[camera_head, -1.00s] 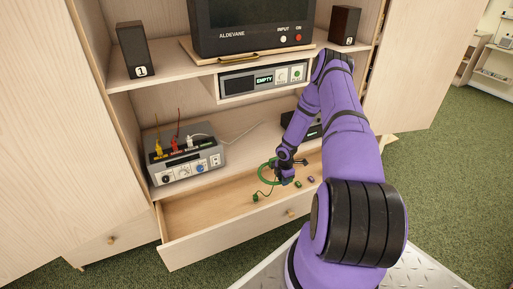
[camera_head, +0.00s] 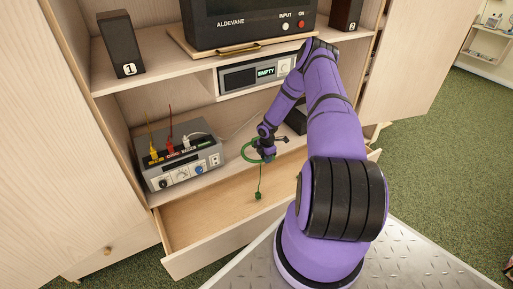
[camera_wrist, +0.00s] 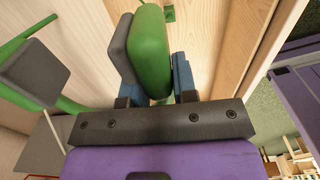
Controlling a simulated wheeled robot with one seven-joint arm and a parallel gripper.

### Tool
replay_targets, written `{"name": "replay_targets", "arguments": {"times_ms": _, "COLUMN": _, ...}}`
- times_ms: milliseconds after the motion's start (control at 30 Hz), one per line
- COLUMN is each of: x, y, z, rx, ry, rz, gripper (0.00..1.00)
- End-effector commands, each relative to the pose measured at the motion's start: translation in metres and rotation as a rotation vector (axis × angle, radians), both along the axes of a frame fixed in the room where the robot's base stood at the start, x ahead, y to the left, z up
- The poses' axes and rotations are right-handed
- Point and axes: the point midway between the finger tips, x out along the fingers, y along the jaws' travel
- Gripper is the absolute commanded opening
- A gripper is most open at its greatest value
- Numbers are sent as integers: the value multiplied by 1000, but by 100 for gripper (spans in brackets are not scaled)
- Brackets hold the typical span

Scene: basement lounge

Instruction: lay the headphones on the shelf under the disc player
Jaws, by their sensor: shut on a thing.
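The green headphones (camera_head: 247,152) hang from my gripper (camera_head: 268,156) just above the open drawer, near the front edge of the shelf (camera_head: 237,133). Their green cord hangs down to a plug (camera_head: 258,196) at the drawer. In the wrist view my gripper (camera_wrist: 157,85) is shut on one green ear cup (camera_wrist: 150,45) with a grey pad; the other grey pad (camera_wrist: 37,72) shows at the left. The disc player (camera_head: 238,77), its display reading EMPTY, sits in a bay above the shelf. My arm hides the player's right part and the shelf's right side.
A grey box (camera_head: 180,172) with coloured plugs stands on the shelf's left part. A black device (camera_head: 297,119) is partly hidden behind my arm. The pulled-out drawer (camera_head: 205,218) juts out below. A bare stretch of shelf lies right of the grey box.

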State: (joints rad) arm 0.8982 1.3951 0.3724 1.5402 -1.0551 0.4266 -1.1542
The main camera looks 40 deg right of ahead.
Motion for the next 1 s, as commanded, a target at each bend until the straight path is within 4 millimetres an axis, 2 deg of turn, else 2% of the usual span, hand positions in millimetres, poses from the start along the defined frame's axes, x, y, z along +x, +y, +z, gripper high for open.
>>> {"name": "replay_targets", "arguments": {"times_ms": 33, "x": 12, "y": -5, "z": -2, "rx": 2, "ry": -4, "rz": -5, "gripper": 0}}
{"name": "replay_targets", "arguments": {"times_ms": 200, "x": 47, "y": -19, "z": -5, "rx": 1, "ry": -3, "rz": -3, "gripper": 0}}
{"name": "replay_targets", "arguments": {"times_ms": 500, "x": 93, "y": -38, "z": -10, "rx": 1, "ry": -1, "rz": -3, "gripper": 0}}
{"name": "replay_targets", "arguments": {"times_ms": 767, "x": 107, "y": -44, "z": -11, "rx": 1, "ry": -1, "rz": -2, "gripper": 0}}
{"name": "replay_targets", "arguments": {"times_ms": 1000, "x": 107, "y": -44, "z": -39, "rx": 2, "ry": 1, "rz": -2, "gripper": 0}}
